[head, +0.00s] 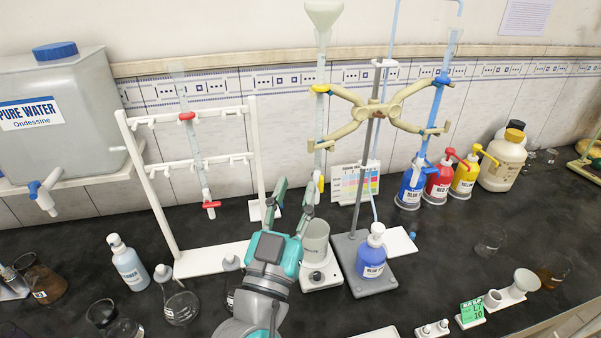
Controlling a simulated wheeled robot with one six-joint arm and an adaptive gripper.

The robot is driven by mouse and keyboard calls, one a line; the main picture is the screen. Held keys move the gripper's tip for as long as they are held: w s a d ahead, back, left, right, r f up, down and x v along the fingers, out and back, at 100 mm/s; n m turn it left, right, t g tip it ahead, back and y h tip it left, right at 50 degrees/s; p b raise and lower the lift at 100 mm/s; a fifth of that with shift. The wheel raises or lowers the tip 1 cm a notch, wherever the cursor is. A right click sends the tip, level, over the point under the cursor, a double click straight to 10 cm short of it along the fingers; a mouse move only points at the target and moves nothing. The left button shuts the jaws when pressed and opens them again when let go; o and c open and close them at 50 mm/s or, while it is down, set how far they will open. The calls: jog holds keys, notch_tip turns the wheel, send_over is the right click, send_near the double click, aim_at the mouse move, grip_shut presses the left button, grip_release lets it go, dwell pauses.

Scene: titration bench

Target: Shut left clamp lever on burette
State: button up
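A beige double burette clamp (374,109) is fixed on the rod of a grey-based stand. Its left arm reaches the left burette (322,120), which stands upright with a white funnel (324,14) on top. A yellow piece (320,88), apparently the left clamp lever, shows at that arm's upper end; whether it is open or shut is too small to tell. A yellow stopcock (321,184) is lower on the burette. My gripper (295,187) is open and empty, with its fingers apart, below the clamp and near the burette's lower end in the picture.
A beaker on a white stirrer (320,278) stands just right of my gripper. A blue-labelled bottle (371,257) sits on the stand base (350,248). A white rack (160,197) with another burette is at left. The right burette (437,95) is in the clamp's right arm.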

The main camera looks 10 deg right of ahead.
aim_at(311, 146)
jog(key=shift+s+a+f, duration=0.15)
jog(key=shift+s+a, duration=0.05)
jog(key=shift+s, duration=0.15)
jog(key=shift+o, duration=0.3)
notch_tip(311, 146, up, 4)
jog(key=s+g+y, duration=0.1)
jog(key=g+y, duration=0.1)
jog(key=g, duration=0.2)
jog(key=x, duration=1)
jog(key=shift+w+a, duration=0.15)
jog(key=shift+a, duration=0.1)
grip_shut()
